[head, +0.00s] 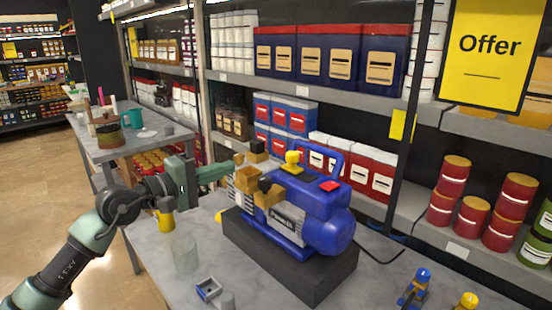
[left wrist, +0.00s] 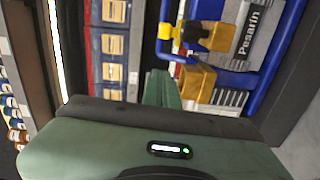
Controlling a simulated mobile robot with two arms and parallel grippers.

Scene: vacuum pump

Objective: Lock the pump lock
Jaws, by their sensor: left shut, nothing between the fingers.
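The blue vacuum pump (head: 325,232) stands on a dark block (head: 300,270) on the grey table. It has brass fittings (head: 247,180) with dark knobs at its left end, a yellow knob (head: 292,158) on top and a red piece (head: 330,186) further right. I cannot tell for sure which part is the lock. My left gripper (head: 222,171) is shut and empty, just left of the brass fittings. In the left wrist view its green fingers (left wrist: 160,85) are beside a brass fitting (left wrist: 198,82); I cannot tell whether they touch. My right gripper is not in view.
A clear glass (head: 185,254), a yellow cup (head: 165,220) and a small grey-blue part (head: 208,290) are on the table left of the pump. Small blue and yellow items (head: 415,288) are at front right. Stocked shelves (head: 365,105) rise close behind.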

